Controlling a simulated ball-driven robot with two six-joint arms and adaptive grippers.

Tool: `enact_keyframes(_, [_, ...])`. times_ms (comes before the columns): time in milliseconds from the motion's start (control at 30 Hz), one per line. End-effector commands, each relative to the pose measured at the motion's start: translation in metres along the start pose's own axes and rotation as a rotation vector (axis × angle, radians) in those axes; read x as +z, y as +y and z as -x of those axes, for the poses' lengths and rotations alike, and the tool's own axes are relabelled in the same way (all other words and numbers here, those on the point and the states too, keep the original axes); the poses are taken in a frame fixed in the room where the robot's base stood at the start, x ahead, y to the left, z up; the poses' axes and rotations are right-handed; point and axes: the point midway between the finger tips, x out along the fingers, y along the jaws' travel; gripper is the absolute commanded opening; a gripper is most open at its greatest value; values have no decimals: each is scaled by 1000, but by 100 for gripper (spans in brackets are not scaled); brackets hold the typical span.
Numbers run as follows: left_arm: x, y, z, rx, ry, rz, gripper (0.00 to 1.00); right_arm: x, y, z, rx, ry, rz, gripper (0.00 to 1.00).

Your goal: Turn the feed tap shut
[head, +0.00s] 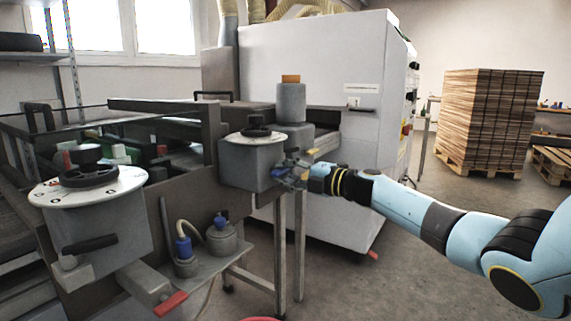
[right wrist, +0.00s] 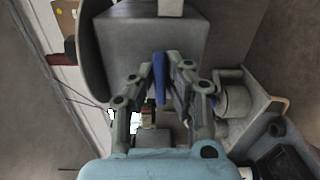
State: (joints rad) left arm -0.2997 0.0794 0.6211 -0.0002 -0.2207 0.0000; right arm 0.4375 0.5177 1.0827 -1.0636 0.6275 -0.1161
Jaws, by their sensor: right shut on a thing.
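The fingers hide part of the handle. A second lever with a red handle (head: 170,304) is below the nearer grey box (head: 98,240). My left gripper is not in view.
A small shelf (head: 208,262) with blue-capped containers (head: 221,238) hangs below the machine's side, left of my right gripper. A large white cabinet (head: 310,65) stands behind. A stack of boards (head: 488,120) is at the back right.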

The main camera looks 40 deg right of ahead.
Motion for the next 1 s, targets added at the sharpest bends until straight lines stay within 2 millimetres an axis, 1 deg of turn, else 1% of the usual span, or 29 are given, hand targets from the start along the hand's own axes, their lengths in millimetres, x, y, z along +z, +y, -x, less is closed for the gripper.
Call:
enact_keyframes(33, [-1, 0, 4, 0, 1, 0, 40, 1, 1, 0, -1, -2, -20, 0])
enact_keyframes(233, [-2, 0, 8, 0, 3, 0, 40, 1, 0, 0, -1, -1, -72, 0])
enact_keyframes(733, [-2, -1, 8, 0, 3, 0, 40, 1, -2, 0, -2, -2, -91, 0])
enact_keyframes(767, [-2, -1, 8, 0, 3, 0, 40, 1, -2, 0, -2, -2, -91, 15])
enact_keyframes(900, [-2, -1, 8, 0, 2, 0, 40, 1, -1, 0, -1, -2, -90, 33])
enact_keyframes(1000, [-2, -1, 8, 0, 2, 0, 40, 0, -1, 0, -1, -1, -89, 35])
